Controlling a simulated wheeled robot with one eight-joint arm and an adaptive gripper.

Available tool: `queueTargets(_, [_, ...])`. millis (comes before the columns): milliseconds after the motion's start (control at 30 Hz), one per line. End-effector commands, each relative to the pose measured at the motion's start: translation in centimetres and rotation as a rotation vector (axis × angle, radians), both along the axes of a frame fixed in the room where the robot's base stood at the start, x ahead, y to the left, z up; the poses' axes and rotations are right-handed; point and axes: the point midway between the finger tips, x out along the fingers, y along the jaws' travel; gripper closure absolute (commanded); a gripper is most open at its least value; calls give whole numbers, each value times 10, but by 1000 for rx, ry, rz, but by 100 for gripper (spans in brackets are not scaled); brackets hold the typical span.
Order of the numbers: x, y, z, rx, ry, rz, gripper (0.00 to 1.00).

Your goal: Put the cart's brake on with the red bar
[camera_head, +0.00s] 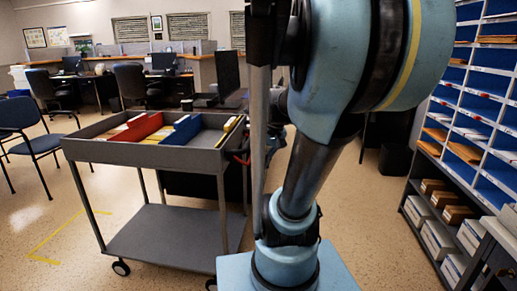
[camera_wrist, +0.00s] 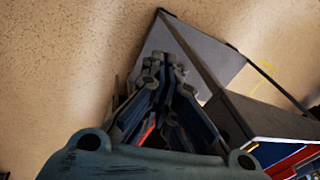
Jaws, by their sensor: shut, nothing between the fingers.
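The grey cart (camera_head: 150,155) stands left of my arm in the head view, with a tray on top and a lower shelf. At the tray's right end a small reddish piece (camera_head: 240,158) shows, partly hidden by my arm; it may be the red bar. In the wrist view my gripper (camera_wrist: 164,72) is shut and empty, beside the cart's tray wall (camera_wrist: 262,118). A small red strip (camera_wrist: 148,133) shows between the finger links; I cannot tell whether it is the bar. My gripper is hidden behind my arm in the head view.
A mail-slot shelf (camera_head: 480,110) stands at right, blue chairs (camera_head: 35,143) at left. Yellow tape (camera_head: 50,245) marks the floor left of the cart. Open floor lies at front left.

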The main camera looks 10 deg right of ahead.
Motion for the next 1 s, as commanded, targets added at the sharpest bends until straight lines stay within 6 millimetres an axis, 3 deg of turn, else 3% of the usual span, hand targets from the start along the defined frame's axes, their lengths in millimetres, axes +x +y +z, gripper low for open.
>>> queueTargets(467, [87,-21,36,176,21,-77,100])
queueTargets(1000, [187,-76,54,377,7,-148,100])
